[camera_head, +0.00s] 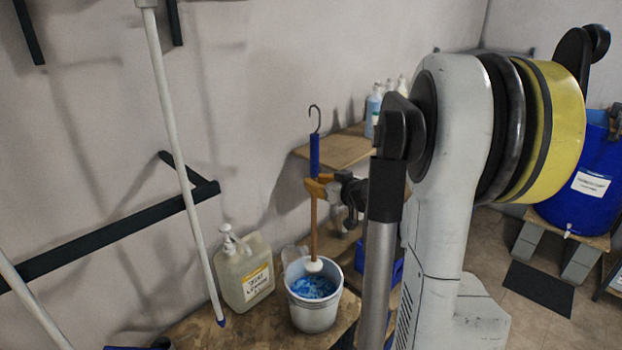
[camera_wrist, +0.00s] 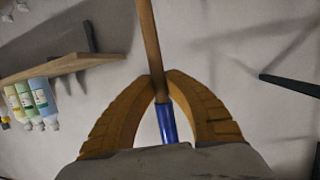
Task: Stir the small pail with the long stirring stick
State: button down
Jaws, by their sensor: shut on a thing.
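The small pail (camera_head: 314,316) is whitish-grey, stands upright on a wooden bench and holds blue stuff (camera_head: 312,286). The long stirring stick has a brown wooden shaft (camera_head: 314,236), a blue grip (camera_head: 314,155) with a dark hook on top, and a white lower end (camera_head: 314,266). That end is within the pail's mouth, at the far side of the blue stuff; I cannot tell whether it touches it. My gripper (camera_head: 319,188) is shut on the stick just below the blue grip, above the pail. In the wrist view its orange fingers (camera_wrist: 165,88) close around the shaft, beside the blue grip (camera_wrist: 167,122).
A labelled jug with a pump (camera_head: 244,275) stands left of the pail, with a clear cup (camera_head: 294,257) close by. A white pole (camera_head: 180,160) leans at the left. A wooden shelf (camera_head: 335,150) carries bottles (camera_head: 373,112). A blue drum (camera_head: 585,190) stands far right.

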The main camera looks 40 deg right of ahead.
aim_at(315, 242)
notch_tip(315, 242, down, 22)
jog(key=b, duration=1.8)
jog(key=shift+r, duration=0.25)
